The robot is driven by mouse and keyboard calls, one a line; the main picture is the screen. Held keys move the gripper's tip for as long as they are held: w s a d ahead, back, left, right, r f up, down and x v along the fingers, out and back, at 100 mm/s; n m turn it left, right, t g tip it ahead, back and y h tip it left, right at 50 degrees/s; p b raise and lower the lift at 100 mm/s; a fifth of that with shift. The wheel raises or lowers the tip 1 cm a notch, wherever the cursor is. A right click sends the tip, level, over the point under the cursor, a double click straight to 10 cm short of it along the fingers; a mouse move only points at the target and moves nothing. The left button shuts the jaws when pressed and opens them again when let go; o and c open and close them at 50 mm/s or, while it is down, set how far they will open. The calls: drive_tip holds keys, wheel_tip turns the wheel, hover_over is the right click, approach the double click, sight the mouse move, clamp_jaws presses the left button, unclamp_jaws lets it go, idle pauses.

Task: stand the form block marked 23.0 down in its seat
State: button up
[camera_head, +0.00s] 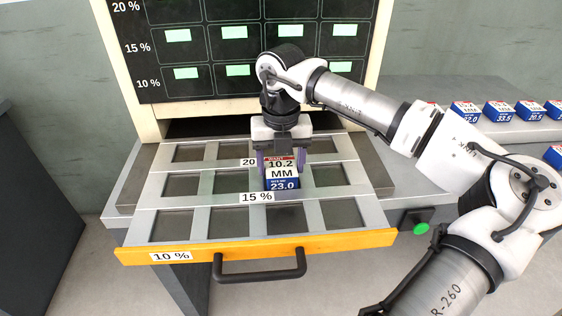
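The form block marked 23.0 (282,174) is white with a red top band and a blue lower band, and also reads 10.2 MM. It is upright between the fingers of my gripper (281,160), which is shut on it from left and right. The block is at the third seat from the left in the middle row of the pulled-out drawer (190,249). It covers most of that seat. I cannot tell whether its base is down in the seat or just above it.
The other drawer seats in view look empty, such as the front-left one (172,226). Row labels read 20, 15 % and 10 %. A dark board with green tags (235,70) rises behind. More blocks (466,111) stand on a grey bench at right. A green button (421,228) is beside the drawer.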

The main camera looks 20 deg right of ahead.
sight(281, 167)
drive_tip(key=shift+o, duration=1.3)
drive_tip(key=shift+r, duration=0.1)
wheel_tip(281, 167, up, 12)
drive_tip(key=shift+b, duration=0.35)
drive_tip(key=shift+r, duration=0.1)
